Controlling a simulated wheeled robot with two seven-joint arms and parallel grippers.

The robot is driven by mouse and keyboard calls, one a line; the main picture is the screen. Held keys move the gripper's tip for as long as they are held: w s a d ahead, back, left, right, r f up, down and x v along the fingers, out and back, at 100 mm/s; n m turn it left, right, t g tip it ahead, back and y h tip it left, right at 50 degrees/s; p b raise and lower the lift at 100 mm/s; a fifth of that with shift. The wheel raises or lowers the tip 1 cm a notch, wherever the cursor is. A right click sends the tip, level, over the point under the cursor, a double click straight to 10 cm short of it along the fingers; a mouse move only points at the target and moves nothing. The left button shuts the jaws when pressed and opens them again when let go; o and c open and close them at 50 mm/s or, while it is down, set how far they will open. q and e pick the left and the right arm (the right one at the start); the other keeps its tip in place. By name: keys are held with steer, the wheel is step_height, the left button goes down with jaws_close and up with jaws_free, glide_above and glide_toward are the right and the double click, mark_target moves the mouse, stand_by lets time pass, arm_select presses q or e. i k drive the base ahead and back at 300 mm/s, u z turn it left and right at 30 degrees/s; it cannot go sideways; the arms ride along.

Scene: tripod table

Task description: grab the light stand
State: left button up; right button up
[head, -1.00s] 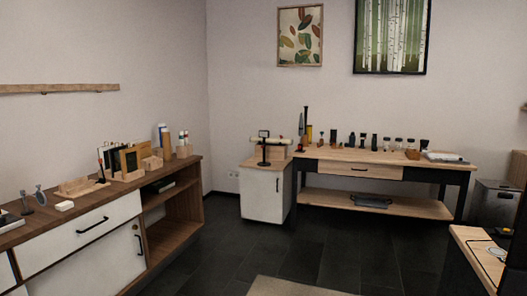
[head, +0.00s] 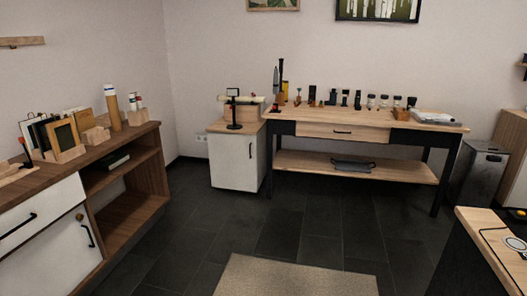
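A small black stand (head: 234,112) with a round base, a thin upright post and a rectangular head stands on the wooden top of the small white cabinet (head: 234,162). It looks like the light stand. It is upright, in front of a wooden box with a pale roll lying across it. Neither of my grippers is in view, and nothing of mine touches the stand.
A long wooden workbench (head: 340,132) with several bottles stands right of the cabinet. A wooden sideboard (head: 130,150) runs along the left wall. Another table (head: 500,230) is at the lower right. Dark floor and a beige rug (head: 295,278) lie open in the middle.

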mark_target(234, 126)
steer(key=z, duration=0.1)
steer(key=i, duration=2.7)
steer(key=u, duration=0.55)
steer(key=i, duration=2.9)
steer(key=u, duration=0.85)
steer(key=i, duration=0.35)
steer(key=z, duration=0.05)
